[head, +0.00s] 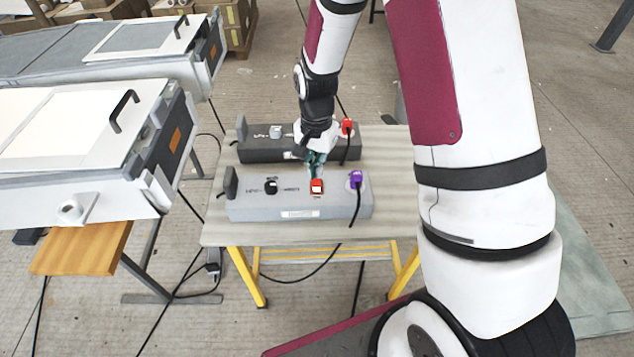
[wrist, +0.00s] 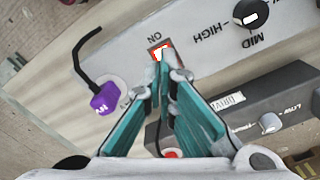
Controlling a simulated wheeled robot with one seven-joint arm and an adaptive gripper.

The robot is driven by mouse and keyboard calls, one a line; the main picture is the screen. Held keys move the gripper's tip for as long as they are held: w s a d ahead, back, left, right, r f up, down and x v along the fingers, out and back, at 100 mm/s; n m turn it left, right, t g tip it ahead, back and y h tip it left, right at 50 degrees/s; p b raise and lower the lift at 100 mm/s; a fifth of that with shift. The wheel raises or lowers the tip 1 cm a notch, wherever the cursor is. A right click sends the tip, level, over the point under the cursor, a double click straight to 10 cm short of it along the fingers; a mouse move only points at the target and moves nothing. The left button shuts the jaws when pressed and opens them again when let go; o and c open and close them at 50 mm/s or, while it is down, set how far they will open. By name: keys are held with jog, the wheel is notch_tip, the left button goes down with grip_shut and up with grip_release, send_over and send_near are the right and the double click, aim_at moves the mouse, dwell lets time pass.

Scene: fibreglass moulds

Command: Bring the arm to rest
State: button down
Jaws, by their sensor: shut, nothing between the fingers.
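My gripper (head: 316,172) is shut and empty. In the head view it points down at the near grey control box, right at a red rocker switch (head: 317,186) on its top. In the wrist view the closed teal fingertips (wrist: 163,62) cover part of that red switch (wrist: 160,50), beside the word ON. I cannot tell whether the tips touch the switch. My arm reaches in from the upper right over the table.
The near grey box (head: 240,208) has a black knob (head: 271,187) and a purple plug (head: 356,178). A darker box (head: 258,150) with a red plug (head: 347,125) stands behind it. The wooden-topped table (head: 222,233) bears both. White moulds (head: 60,130) stand at left.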

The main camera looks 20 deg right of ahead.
jog(key=shift+r, duration=0.35)
dwell(0.3)
jog(key=s+r+n+t, duration=0.15)
jog(key=s+r, duration=0.25)
jog(key=r, duration=0.6)
jog(key=s+r+n+t, duration=0.1)
jog(key=s+r+n, duration=0.3)
jog(key=r, duration=0.6)
jog(key=s+r+n+t, duration=0.1)
jog(key=s+r, duration=0.3)
jog(key=s, duration=0.4)
jog(key=s+r+n, duration=0.3)
jog(key=s, duration=0.6)
jog(key=shift+d+r+t, duration=0.15)
jog(key=shift+r+t, duration=0.2)
jog(key=shift+s, duration=0.1)
